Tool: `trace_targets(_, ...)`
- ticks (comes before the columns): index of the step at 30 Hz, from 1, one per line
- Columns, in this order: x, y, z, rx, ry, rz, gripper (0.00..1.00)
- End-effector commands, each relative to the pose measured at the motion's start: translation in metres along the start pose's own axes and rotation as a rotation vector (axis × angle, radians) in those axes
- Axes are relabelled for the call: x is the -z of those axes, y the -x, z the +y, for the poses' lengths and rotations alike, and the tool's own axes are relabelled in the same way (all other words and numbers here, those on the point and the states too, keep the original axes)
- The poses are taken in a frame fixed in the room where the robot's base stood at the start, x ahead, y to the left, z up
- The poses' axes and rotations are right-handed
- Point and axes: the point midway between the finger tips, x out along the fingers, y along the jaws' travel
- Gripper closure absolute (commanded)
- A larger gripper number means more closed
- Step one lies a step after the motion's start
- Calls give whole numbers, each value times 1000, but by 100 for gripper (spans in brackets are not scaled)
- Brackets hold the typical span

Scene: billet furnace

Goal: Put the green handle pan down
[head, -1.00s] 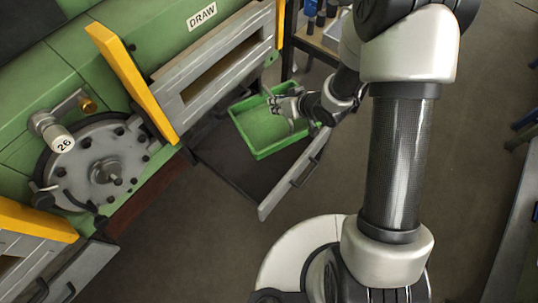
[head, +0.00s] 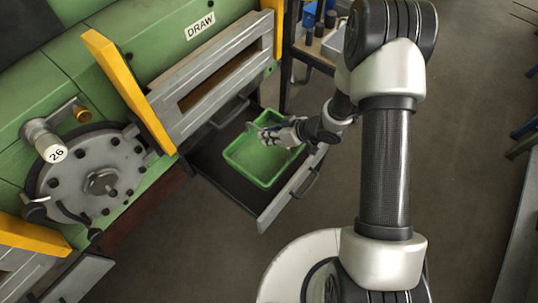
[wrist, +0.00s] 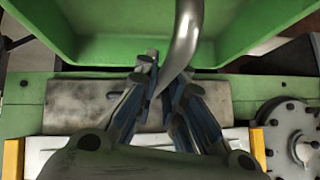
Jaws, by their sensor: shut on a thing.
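The pan is a green rectangular tray (head: 245,167) in the head view, within the outline of the pulled-out dark drawer (head: 215,172). I cannot tell whether its bottom touches the drawer floor. In the wrist view the green pan (wrist: 105,28) fills the top, with a curved grey metal handle (wrist: 187,40) coming down between my fingers. My gripper (head: 268,136) is over the pan's far side in the head view. In the wrist view my gripper (wrist: 164,85) is shut on the handle; the exact contact is partly hidden by the fingers.
The drawer's grey front panel (head: 278,203) with a handle stands close to the pan's near side. The green furnace (head: 110,35) with its grey DRAW door (head: 222,75) and yellow bars (head: 125,88) rises behind and left. A bench (head: 315,50) stands beyond. Open floor lies below.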

Motion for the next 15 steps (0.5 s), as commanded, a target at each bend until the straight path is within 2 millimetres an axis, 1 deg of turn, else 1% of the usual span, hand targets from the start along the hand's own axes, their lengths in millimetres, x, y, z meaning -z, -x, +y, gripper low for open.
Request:
trace_targets(1,-11,-11,3,2,-1,1,100)
trace_targets(6,-31,-32,9,0,1,2,100)
trace_targets(15,-44,-45,13,-1,1,3,100)
